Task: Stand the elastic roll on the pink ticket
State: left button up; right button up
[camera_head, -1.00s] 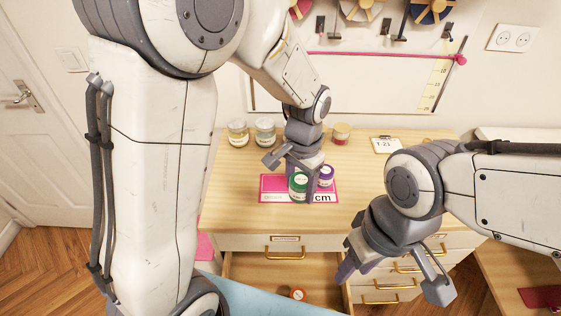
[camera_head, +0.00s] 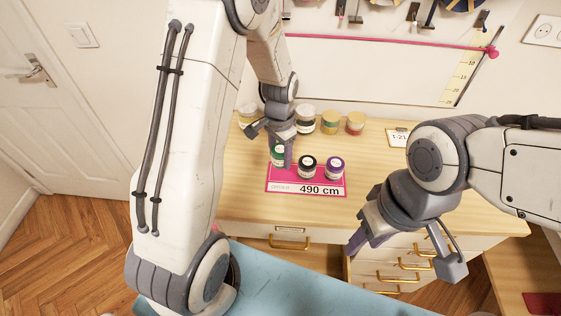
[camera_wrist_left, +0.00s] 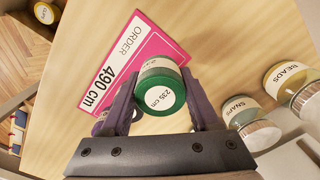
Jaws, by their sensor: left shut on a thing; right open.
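My left gripper (camera_head: 280,155) is shut on a roll with a green top (camera_head: 278,150). The left wrist view shows the green roll (camera_wrist_left: 162,88) between the fingers, its top labelled 235 cm. It is over or beside the far left edge of the pink ticket (camera_head: 284,187); I cannot tell its height. The ticket (camera_wrist_left: 152,37) reads ORDER 490 cm. A black-topped roll (camera_head: 307,167) and a purple-topped roll (camera_head: 334,168) stand upright on it, side by side. My right gripper (camera_head: 367,240) is open and empty, in front of the dresser at the right.
Several jars (camera_head: 330,123) stand behind the ticket on the wooden top (camera_head: 385,185). Jars marked BEADS (camera_wrist_left: 288,82) and SNAPS (camera_wrist_left: 245,120) show in the left wrist view. A clipboard card (camera_head: 398,137) lies at the back right.

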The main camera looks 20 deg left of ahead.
aim_at(280, 164)
pick_arm(q)
jog(key=shift+f+p, duration=0.35)
jog(key=shift+f, duration=1.7)
jog(key=shift+f, duration=0.1)
jog(key=o, duration=1.4)
jog(key=shift+c, duration=0.2)
